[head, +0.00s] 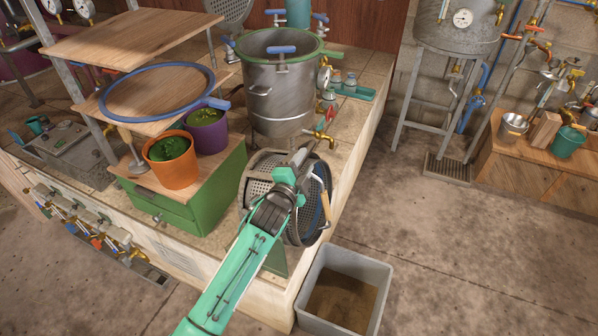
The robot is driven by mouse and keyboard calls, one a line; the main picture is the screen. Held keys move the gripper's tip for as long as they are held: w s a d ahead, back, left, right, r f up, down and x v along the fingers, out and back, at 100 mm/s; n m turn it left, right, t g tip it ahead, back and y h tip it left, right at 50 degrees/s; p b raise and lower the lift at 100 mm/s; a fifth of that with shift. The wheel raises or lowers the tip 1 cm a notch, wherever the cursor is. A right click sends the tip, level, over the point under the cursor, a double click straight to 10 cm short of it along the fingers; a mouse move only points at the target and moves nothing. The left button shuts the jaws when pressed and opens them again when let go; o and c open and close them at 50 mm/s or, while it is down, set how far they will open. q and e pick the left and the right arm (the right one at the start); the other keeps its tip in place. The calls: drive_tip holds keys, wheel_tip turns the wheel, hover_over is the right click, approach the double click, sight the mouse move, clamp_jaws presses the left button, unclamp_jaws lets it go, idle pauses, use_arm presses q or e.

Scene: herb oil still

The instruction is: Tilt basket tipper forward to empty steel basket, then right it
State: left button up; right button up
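The steel basket (258,178), a perforated metal drum, sits at the front corner of the tiled counter. It looks tilted, with its dark round rim (327,190) toward the right. A tan handle (325,207) shows at its right side. The tipper holding it is mostly hidden behind my arm; I cannot make out its parts clearly. My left gripper (303,156) is over the basket, its fingers near the upper rim. My wrist hides the basket's middle, and I cannot see whether the fingers are shut on anything. My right gripper is out of view.
A grey bin (377,272) with brown material inside stands on the floor below the counter corner. A steel pot (283,90) stands behind the basket. Orange (172,172) and purple (207,140) pots sit on a green cabinet at left.

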use_arm(q)
drive_tip(key=b+v, duration=0.2)
drive_tip(key=v, duration=1.1)
drive_tip(key=shift+s, duration=0.4)
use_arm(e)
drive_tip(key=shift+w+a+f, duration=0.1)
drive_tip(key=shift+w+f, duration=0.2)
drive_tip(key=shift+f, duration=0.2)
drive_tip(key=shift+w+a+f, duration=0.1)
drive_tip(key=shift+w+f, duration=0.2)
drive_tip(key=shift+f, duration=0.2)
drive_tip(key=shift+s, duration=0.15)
